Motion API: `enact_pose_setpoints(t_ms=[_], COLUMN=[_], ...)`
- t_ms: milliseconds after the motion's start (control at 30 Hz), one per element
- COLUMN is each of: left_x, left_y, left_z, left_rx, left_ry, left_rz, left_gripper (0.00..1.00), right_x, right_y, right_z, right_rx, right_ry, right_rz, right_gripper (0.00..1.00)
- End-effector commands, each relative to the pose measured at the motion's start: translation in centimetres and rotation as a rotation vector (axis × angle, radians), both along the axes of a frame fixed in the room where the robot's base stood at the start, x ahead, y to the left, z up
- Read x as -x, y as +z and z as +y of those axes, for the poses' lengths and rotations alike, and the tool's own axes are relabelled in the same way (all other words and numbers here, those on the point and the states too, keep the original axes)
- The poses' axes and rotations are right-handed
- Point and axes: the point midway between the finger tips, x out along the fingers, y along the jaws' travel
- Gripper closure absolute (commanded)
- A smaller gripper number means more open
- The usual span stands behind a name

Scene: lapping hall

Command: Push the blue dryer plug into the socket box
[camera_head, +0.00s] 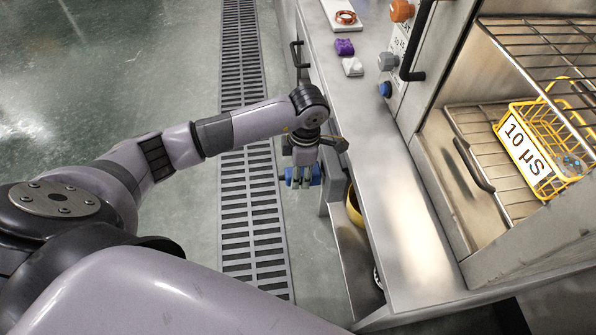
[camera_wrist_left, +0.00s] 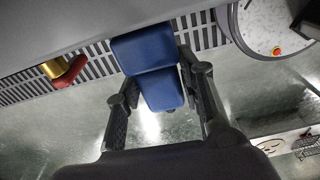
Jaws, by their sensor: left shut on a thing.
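The blue plug (camera_head: 303,177) is between the fingers of my left gripper (camera_head: 304,172), which is shut on it beside the bench's left side. In the left wrist view the blue plug (camera_wrist_left: 150,68) shows as two blue blocks, with a finger on each side of it. A grey box (camera_head: 333,178) on the bench side, which looks like the socket box, is just right of the plug. The head view does not show clearly whether plug and box touch, and no socket opening is visible. My right gripper is not in view.
The steel bench (camera_head: 392,215) carries a purple block (camera_head: 344,47), a white block (camera_head: 352,67) and a copper ring (camera_head: 346,17). A yellow round item (camera_head: 355,207) sits below its edge. A yellow basket (camera_head: 545,150) stands in the open cabinet. A floor grating (camera_head: 250,215) runs below; the floor left is clear.

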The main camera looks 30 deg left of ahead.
Motion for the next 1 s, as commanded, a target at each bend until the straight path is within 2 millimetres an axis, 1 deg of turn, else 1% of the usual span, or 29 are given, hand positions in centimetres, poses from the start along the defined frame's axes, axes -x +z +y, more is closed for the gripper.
enact_pose_setpoints(t_ms=[1000], left_x=[-1.6], left_y=[-0.1], left_z=[-2.1], left_rx=[0.001], left_ry=[0.0], left_rz=[-0.001], left_gripper=[1.0], right_x=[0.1], right_y=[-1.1], right_z=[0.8], right_rx=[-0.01], right_ry=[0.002], right_rz=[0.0], right_gripper=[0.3])
